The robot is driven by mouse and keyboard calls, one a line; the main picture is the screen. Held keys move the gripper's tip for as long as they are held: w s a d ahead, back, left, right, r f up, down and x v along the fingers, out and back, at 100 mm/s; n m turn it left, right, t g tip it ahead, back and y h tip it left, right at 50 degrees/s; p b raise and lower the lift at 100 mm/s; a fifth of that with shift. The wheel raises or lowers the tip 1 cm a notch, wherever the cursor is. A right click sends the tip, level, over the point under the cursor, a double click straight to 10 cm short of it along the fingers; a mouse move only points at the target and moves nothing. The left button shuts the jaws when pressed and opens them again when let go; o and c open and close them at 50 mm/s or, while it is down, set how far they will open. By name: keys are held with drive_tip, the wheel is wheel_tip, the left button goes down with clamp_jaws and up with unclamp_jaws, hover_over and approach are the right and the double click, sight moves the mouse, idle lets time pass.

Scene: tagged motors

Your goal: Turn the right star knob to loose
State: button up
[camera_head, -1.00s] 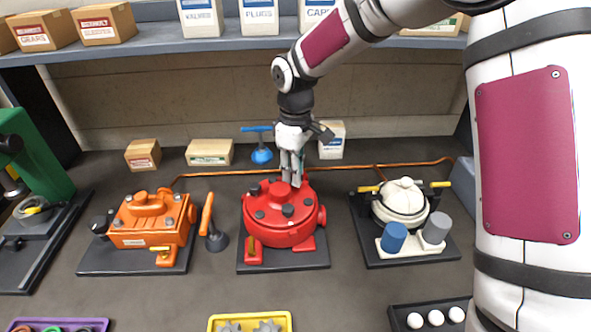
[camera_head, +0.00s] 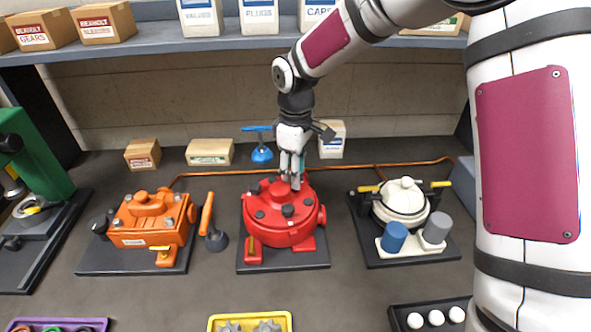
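The red round motor (camera_head: 284,226) stands on a dark base plate in the middle of the bench. Several dark knobs sit on its top, one near the centre (camera_head: 288,211) and one at the left (camera_head: 259,214). My gripper (camera_head: 291,182) points down at the back right of the red motor's top, with its fingertips at or just above the surface. The fingers look close together. Whether they hold a knob is hidden, and no knob shows clearly between them. I cannot tell from here which knob is the right star knob.
The orange motor (camera_head: 150,222) stands left and the white motor (camera_head: 401,203) right, with blue and grey cylinders in front. A copper pipe (camera_head: 232,172) runs behind. A blue-handled stand (camera_head: 261,154) and boxes are at the back; trays line the front edge.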

drive_tip(key=shift+a+r, duration=0.1)
drive_tip(key=shift+r, duration=0.05)
drive_tip(key=shift+r, duration=3.9)
